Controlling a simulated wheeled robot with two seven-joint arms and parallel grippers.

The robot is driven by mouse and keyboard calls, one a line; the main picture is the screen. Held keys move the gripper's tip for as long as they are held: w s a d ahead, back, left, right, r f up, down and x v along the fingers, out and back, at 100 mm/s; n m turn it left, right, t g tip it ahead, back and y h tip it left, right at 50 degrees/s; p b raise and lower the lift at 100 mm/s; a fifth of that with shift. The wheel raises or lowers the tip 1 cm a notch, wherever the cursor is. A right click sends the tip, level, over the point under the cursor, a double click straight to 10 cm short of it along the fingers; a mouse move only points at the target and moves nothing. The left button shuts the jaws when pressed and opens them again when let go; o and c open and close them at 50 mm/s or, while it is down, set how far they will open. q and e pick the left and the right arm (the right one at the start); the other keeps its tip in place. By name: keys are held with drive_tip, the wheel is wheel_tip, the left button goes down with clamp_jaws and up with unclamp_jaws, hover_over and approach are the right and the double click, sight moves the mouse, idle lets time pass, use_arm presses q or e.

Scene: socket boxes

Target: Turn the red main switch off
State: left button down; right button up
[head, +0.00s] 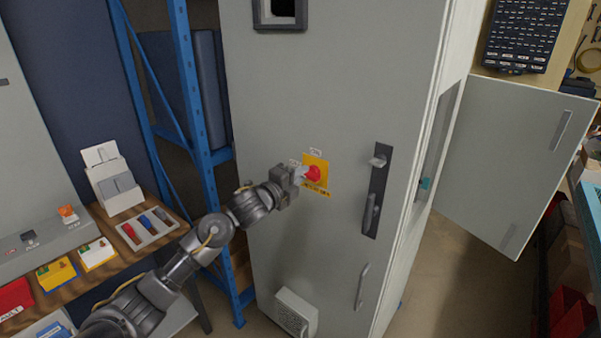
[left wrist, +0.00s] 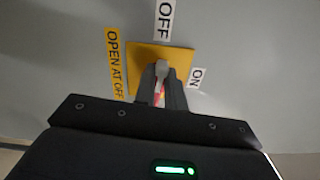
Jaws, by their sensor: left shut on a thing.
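The red main switch (head: 314,174) sits on a yellow plate (head: 321,163) on the front of the tall grey cabinet (head: 275,110). My left gripper (head: 303,173) reaches it from the left and is shut on the switch's handle. In the left wrist view the two dark fingers (left wrist: 161,90) close around the handle, with a little red (left wrist: 158,94) showing between them. A pale tip (left wrist: 161,68) shows above the fingers, towards the OFF label (left wrist: 164,20). The ON label (left wrist: 196,78) is at the right of the plate. The fingers hide most of the handle. My right gripper is not in view.
A black cabinet latch (head: 375,195) is right of the switch, with a vent box (head: 296,312) low down. A blue rack (head: 190,90) stands left of the cabinet. A wooden bench with a tray of coloured handles (head: 147,230) is at the left. An open door panel (head: 510,160) is at the right.

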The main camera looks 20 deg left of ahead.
use_arm(q)
drive_tip(key=shift+f+n, duration=0.1)
drive_tip(key=shift+n, duration=0.5)
drive_tip(key=c, duration=1.5)
unclamp_jaws()
drive_tip(key=shift+o, duration=0.2)
drive_tip(key=shift+s+a, duration=0.1)
drive_tip(key=b+v, duration=0.2)
drive_tip(key=v, duration=0.8)
drive_tip(key=shift+s, duration=0.3)
